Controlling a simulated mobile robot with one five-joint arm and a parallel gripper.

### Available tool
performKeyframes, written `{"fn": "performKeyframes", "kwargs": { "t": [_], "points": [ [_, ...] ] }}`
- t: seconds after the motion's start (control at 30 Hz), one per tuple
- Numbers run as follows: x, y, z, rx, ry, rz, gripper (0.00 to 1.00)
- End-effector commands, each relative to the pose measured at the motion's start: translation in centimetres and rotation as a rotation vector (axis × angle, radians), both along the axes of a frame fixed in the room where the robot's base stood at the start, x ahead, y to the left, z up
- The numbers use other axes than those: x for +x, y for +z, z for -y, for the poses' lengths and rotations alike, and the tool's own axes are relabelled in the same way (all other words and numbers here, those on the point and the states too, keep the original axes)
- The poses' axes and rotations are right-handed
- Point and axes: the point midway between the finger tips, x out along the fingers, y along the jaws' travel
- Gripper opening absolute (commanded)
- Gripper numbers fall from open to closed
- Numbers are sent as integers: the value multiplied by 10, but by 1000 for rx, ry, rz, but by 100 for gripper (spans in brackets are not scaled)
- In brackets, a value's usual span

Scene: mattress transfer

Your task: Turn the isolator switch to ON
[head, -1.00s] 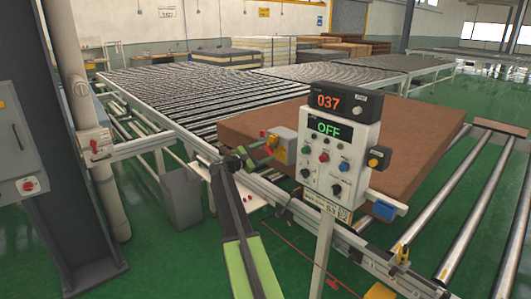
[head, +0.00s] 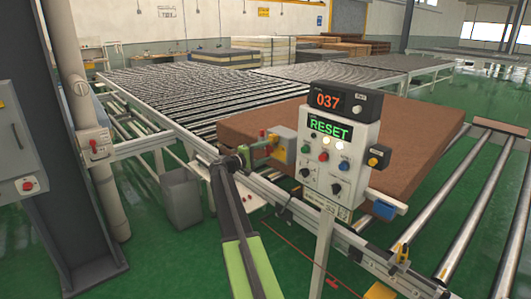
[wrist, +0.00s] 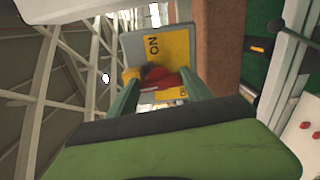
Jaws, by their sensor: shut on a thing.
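The isolator switch is a grey box (head: 284,145) with a yellow plate, beside the control panel in the head view. In the wrist view its yellow plate (wrist: 172,48) carries the word ON, turned sideways. Its red handle (wrist: 172,80) lies across the lower part of the plate. My gripper (head: 262,147) is at the switch, its green fingers on both sides of the handle (wrist: 160,88) and shut on it. The fingers partly hide the handle and a lower yellow label. The handle's exact angle is hard to tell.
The control panel (head: 340,160) stands right of the switch; its display reads RESET, with 037 on the black unit (head: 343,101) above. A brown mattress (head: 400,150) lies behind on rollers. A grey column (head: 55,150) stands at the left.

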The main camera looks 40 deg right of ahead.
Motion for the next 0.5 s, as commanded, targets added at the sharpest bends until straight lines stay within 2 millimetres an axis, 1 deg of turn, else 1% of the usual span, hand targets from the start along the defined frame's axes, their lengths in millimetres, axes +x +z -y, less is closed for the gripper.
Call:
{"fn": "performKeyframes", "kwargs": {
  "t": [0.2, 0.5],
  "points": [
    [-1, -2, -1, 1, -4, 70, 18],
    [-2, -2, -1, -1, -5, 96, 18]
  ]
}}
